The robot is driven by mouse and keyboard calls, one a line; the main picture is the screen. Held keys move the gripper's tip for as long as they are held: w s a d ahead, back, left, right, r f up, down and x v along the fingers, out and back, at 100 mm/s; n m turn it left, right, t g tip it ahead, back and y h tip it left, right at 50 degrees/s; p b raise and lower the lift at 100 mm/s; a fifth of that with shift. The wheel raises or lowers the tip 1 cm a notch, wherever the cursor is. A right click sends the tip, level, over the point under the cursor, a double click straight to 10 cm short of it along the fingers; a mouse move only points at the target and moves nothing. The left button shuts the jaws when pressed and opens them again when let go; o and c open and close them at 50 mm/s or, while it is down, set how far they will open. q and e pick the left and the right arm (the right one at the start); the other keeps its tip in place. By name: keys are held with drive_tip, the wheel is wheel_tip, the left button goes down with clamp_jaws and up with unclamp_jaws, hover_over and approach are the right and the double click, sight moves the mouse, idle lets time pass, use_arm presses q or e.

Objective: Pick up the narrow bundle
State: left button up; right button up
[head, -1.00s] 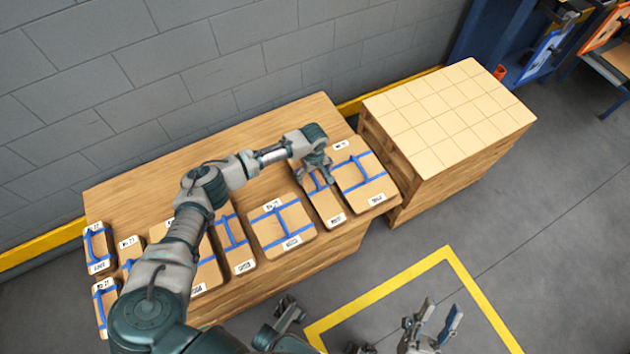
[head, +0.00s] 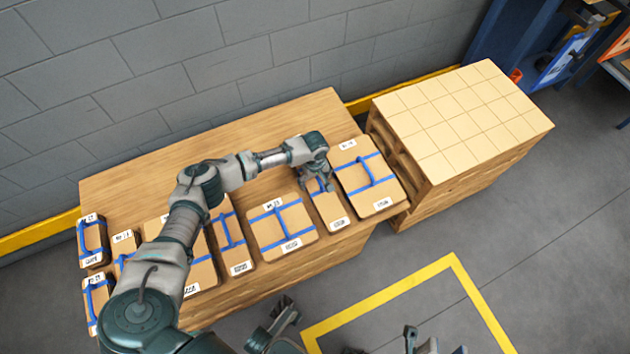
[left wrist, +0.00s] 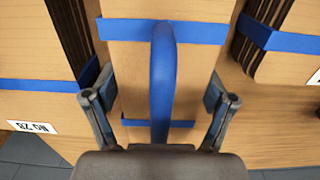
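The narrow bundle (head: 332,212) is a slim wooden stack with blue straps and a blue handle, lying near the right end of the wooden table. My left gripper (head: 319,183) is over its far part. In the left wrist view the blue handle (left wrist: 162,80) runs between the two spread fingers of the left gripper (left wrist: 158,105). The fingers are apart from the handle, and the bundle's top (left wrist: 130,60) is below them. My right gripper (head: 436,343) is at the bottom edge of the head view, partly cut off, fingers apart and empty.
A wider bundle (head: 355,178) lies close on the right and another (head: 270,232) on the left. Several more bundles line the table (head: 130,180). A second wooden stand (head: 450,115) with a gridded pale top is to the right, its top clear. A grey wall is behind.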

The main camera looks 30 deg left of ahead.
use_arm(q)
drive_tip(key=shift+f, duration=0.1)
drive_tip(key=shift+c, duration=0.6)
drive_tip(key=shift+d, duration=0.1)
